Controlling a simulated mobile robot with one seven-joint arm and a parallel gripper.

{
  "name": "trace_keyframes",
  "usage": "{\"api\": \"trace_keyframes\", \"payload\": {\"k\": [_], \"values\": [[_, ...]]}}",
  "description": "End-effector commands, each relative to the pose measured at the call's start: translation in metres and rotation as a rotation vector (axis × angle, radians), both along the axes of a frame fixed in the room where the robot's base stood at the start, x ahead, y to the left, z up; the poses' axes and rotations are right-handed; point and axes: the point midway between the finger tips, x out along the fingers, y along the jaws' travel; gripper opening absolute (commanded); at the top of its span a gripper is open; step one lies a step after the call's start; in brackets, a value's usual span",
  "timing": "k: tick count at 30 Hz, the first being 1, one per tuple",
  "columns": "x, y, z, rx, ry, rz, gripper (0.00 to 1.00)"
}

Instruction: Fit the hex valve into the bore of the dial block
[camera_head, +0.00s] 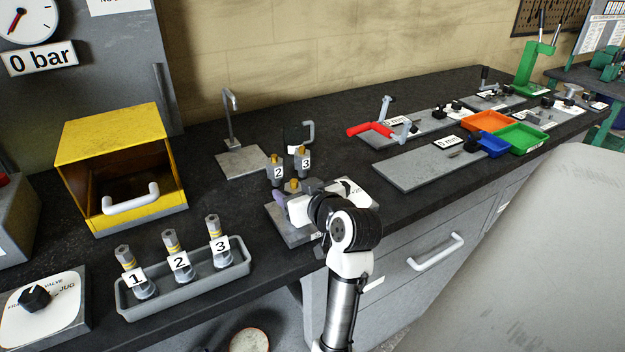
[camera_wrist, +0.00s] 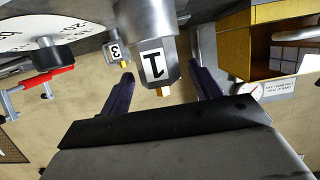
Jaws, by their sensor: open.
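The dial block (camera_head: 355,190) is a grey block on the bench with a white dial face, partly behind my arm. In the wrist view its dial face (camera_wrist: 22,30) and black knob (camera_wrist: 46,55) show upside down. A grey hex valve labelled 1 (camera_wrist: 155,62), with a yellow tip, sits at the block. It is between the two dark purple fingers of my open gripper (camera_wrist: 160,70), with gaps visible on both sides. In the head view my gripper (camera_head: 292,194) hides most of it. The bore is hidden, so I cannot tell how deep the valve sits.
Close behind stand similar parts labelled 2 (camera_head: 277,172) and 3 (camera_head: 304,161). A grey tray (camera_head: 190,291) with three numbered valves lies front left, near a yellow box (camera_head: 110,150). A red-handled clamp (camera_head: 370,129) and a flat grey plate (camera_head: 412,168) lie to the right.

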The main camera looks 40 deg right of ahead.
Motion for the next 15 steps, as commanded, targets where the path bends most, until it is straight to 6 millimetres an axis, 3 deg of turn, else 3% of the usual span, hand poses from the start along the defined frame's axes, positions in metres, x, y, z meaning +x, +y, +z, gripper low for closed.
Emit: {"api": "trace_keyframes", "payload": {"k": [9, 15], "values": [[-0.066, 0.015, 0.019, -0.006, -0.003, -0.004, 0.63], [-0.100, 0.023, 0.032, -0.004, -0.002, -0.002, 0.63]]}}
